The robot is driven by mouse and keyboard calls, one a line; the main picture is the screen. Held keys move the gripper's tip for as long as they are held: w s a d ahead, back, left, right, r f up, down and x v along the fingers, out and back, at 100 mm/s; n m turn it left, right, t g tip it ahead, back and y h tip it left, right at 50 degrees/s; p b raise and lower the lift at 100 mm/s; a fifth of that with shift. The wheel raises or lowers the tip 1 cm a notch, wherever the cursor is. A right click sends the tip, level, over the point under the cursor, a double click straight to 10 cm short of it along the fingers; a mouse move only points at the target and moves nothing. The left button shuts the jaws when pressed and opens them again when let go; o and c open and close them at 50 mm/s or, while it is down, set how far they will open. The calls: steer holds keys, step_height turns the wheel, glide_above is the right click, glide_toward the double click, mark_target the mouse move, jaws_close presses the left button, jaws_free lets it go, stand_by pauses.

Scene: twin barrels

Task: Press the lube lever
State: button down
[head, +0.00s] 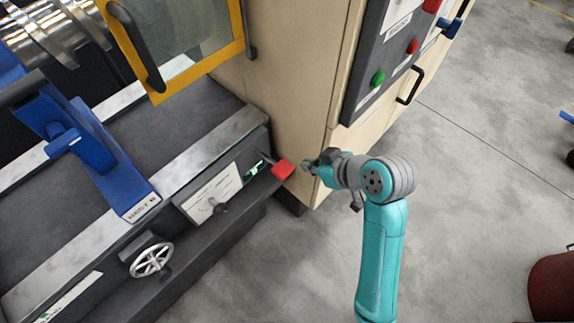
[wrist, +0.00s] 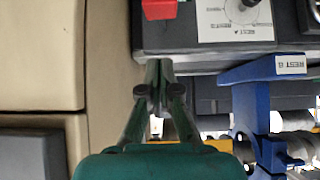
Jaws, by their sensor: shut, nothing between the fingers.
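The lube lever has a red block-shaped end (head: 283,169) on a dark stem, beside a small green label on the machine's dark front. In the wrist view its red end (wrist: 159,9) is cut off by the top edge. My gripper (head: 306,165) is just right of the red end in the head view, with a small gap seen between them. In the wrist view my gripper (wrist: 158,68) is shut and empty, its tips below the red end in the picture. Whether they are at the same height is hard to tell.
A dial plate (head: 212,197) and a handwheel (head: 152,260) sit left of the lever. A blue rest (head: 85,150) stands on the machine bed. The beige cabinet (head: 300,90) with a green button (head: 378,79) rises behind my gripper. Grey floor (head: 470,200) is open at right.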

steer(key=shift+w+a+r+n, duration=0.2)
steer(key=shift+a+r+n, duration=0.1)
steer(key=shift+r, duration=0.35)
steer(key=shift+f, duration=0.1)
glide_above(280, 166)
steer(key=s+d, duration=0.2)
steer(key=f, duration=0.6)
steer(key=shift+d+f, duration=0.2)
steer(key=shift+f, duration=0.1)
step_height(280, 166, down, 3)
steer(key=shift+w+a+f, duration=0.15)
steer(key=shift+f, duration=0.55)
